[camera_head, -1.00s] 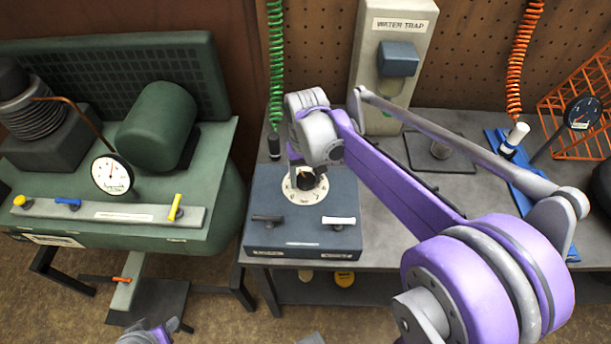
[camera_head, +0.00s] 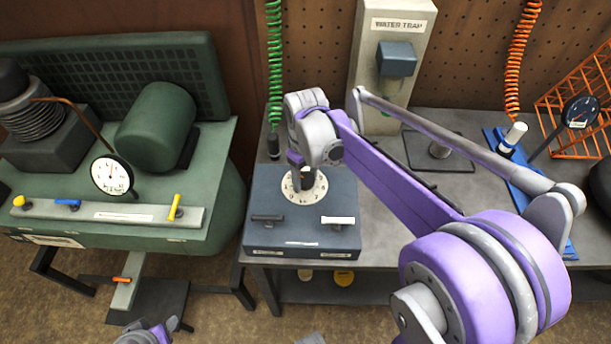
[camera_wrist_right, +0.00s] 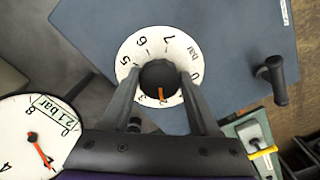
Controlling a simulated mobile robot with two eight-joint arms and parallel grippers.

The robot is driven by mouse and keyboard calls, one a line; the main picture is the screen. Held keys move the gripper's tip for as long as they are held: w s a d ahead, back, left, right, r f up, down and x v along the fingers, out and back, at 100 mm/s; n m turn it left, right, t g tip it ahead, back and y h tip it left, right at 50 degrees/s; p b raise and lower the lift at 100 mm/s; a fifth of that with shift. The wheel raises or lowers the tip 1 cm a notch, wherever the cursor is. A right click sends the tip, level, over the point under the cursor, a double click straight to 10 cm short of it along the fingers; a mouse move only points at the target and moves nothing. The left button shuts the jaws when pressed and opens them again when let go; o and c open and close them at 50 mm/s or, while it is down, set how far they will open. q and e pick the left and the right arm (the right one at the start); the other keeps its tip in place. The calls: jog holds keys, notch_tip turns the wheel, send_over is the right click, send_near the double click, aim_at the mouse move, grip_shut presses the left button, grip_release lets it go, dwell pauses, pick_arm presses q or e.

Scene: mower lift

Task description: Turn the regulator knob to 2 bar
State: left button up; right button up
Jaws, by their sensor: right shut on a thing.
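The regulator knob (camera_wrist_right: 158,80) is black with an orange pointer line and sits in a white numbered dial (camera_wrist_right: 128,62) on a dark blue-grey box (camera_head: 345,190). A gauge (camera_wrist_right: 32,140) in the right wrist view reads "2.1 bar". Part of my left gripper (camera_head: 152,334) shows at the bottom edge, its jaws unclear.
The box carries a black lever (camera_head: 267,217) and a white lever (camera_head: 338,220) in front of the dial. A green compressor (camera_head: 175,215) with a gauge (camera_head: 111,175) stands left. The water trap (camera_head: 397,60) and green hose (camera_head: 275,60) are behind the box.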

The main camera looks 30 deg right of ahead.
aim_at(306, 179)
dwell(0.3)
jog(key=o, duration=1.3)
jog(key=shift+o, duration=0.2)
notch_tip(306, 179, up, 11)
jog(key=shift+p, duration=0.45)
jog(key=shift+f, duration=0.15)
